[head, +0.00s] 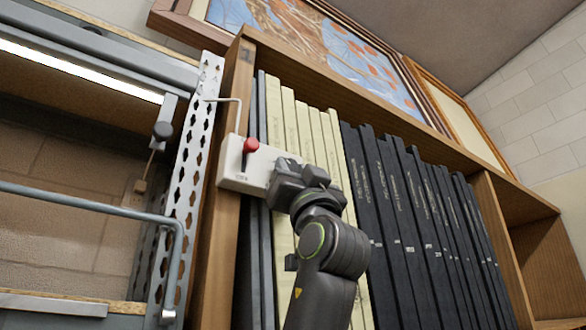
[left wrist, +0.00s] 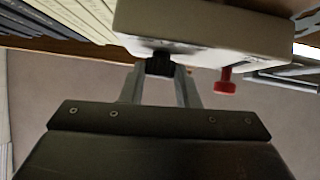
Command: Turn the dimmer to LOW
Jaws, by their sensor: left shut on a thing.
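A pale control box (head: 236,178) is fixed at the left end of the bookcase, with a red-ended lever (head: 250,145) on its face. In the left wrist view the box (left wrist: 215,30) is close overhead, and the red lever (left wrist: 225,82) hangs from it at right. My left gripper (head: 286,172) is at the box's right part. In the left wrist view its two grey fingers (left wrist: 160,72) are shut on a small dark knob (left wrist: 160,60) on the box. The gripper hides the knob in the head view. I cannot read the markings. My right gripper is not in view.
Cream and black binders (head: 405,215) fill the bookcase just behind my left arm. A perforated metal upright (head: 193,150) and a grey rail (head: 90,203) stand left of the box. Framed pictures (head: 320,45) lean on top. The right compartment (head: 550,250) looks empty.

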